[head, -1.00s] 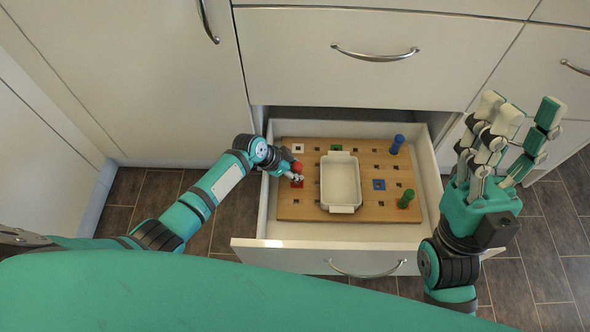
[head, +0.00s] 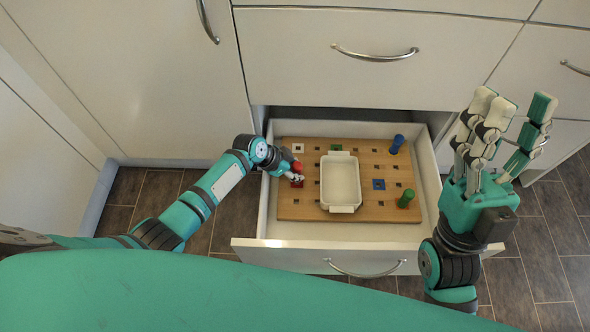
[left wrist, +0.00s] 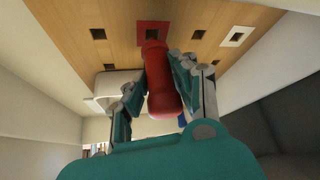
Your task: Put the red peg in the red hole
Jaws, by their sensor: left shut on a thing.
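My left gripper (head: 294,174) is shut on the red peg (head: 298,166) over the left part of the wooden board. In the left wrist view the red peg (left wrist: 163,95) lies between the fingers of my left gripper (left wrist: 158,75), its far end close to the red-framed hole (left wrist: 152,33). In the head view the red-framed hole (head: 297,182) is partly covered by the fingers. I cannot tell whether the peg's end touches the hole. My right gripper (head: 514,110) is open and empty, raised to the right of the drawer.
The board (head: 300,209) lies in an open drawer (head: 262,215). A white dish (head: 341,180) stands on its middle. A blue peg (head: 397,144) and a green peg (head: 406,198) stand at the right. White (head: 298,149) and blue (head: 379,184) framed holes show.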

